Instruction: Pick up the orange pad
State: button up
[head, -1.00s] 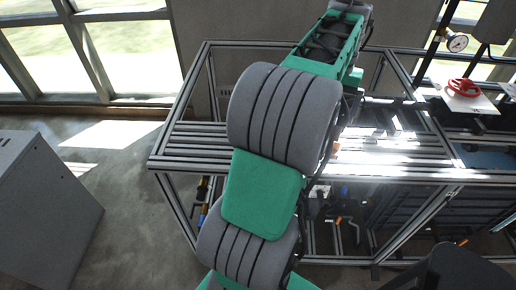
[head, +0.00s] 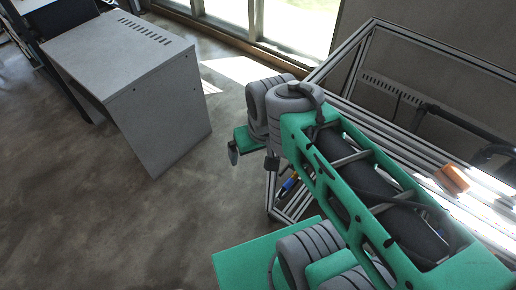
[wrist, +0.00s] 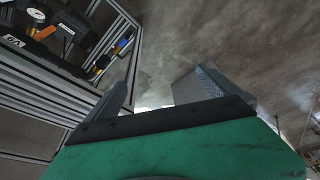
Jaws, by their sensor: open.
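The orange pad (head: 452,179) is a small orange block lying on the slatted metal bench top, at the right of the head view behind my green arm. My gripper (wrist: 166,82) shows its two dark fingers spread apart in the wrist view, with only floor seen between them. In the head view, my gripper end hangs off the left side of the bench, over the floor, well away from the pad.
The metal-framed bench (head: 375,125) has bright slats and a dark rail at its back. A grey cabinet (head: 160,100) stands on the floor at the left. Tools and fittings (wrist: 70,25) sit inside the bench frame. Floor between cabinet and bench is clear.

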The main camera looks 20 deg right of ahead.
aim_at(457, 183)
jog(key=k, duration=0.9)
jog(key=z, duration=0.85)
jog(key=i, duration=0.5)
